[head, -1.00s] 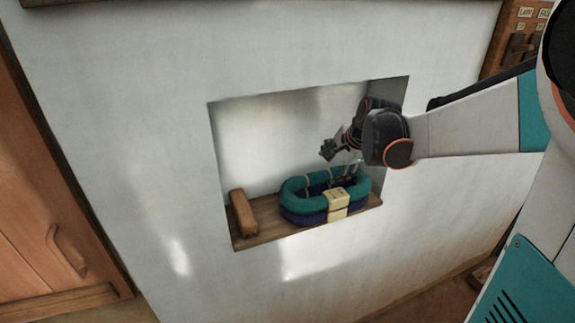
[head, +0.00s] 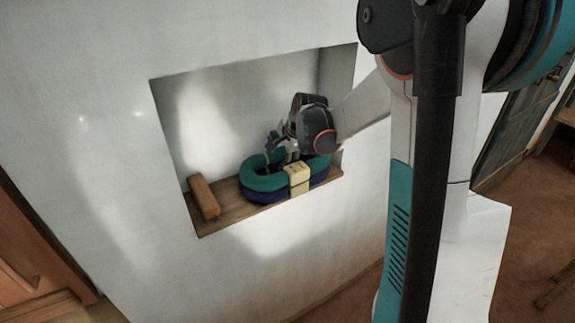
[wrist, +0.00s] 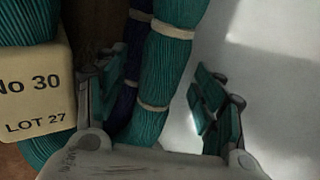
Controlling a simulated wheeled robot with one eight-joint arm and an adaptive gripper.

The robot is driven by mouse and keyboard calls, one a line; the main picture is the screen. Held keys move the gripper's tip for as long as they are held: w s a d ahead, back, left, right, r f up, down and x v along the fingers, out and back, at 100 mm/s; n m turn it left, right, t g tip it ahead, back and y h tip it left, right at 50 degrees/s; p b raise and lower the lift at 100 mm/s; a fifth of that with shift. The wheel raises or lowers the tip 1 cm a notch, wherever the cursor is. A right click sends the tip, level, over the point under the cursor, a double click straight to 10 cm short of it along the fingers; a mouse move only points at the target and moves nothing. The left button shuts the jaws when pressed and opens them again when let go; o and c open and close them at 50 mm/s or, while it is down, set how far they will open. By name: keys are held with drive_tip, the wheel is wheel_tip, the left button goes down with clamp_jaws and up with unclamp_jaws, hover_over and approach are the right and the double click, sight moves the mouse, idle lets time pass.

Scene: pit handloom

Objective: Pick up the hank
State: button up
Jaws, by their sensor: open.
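A teal hank (head: 262,180) lies as an oval ring on top of a navy hank (head: 265,196) on the wooden shelf (head: 228,217) of a wall niche. My gripper (head: 280,148) is over the back part of the ring. In the wrist view my gripper (wrist: 160,95) is open, with the teal strand (wrist: 165,75), bound by pale ties, showing between its fingers. Part of the navy strand (wrist: 127,100) shows near the left finger. How deep the fingertips reach is unclear.
An orange-brown block (head: 203,196) lies at the left end of the shelf, apart from the hanks. The niche's side walls and back wall (head: 215,115) enclose the space. The shelf between block and hanks is clear.

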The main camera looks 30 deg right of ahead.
drive_tip(key=c, duration=1.2)
drive_tip(key=shift+r, duration=0.1)
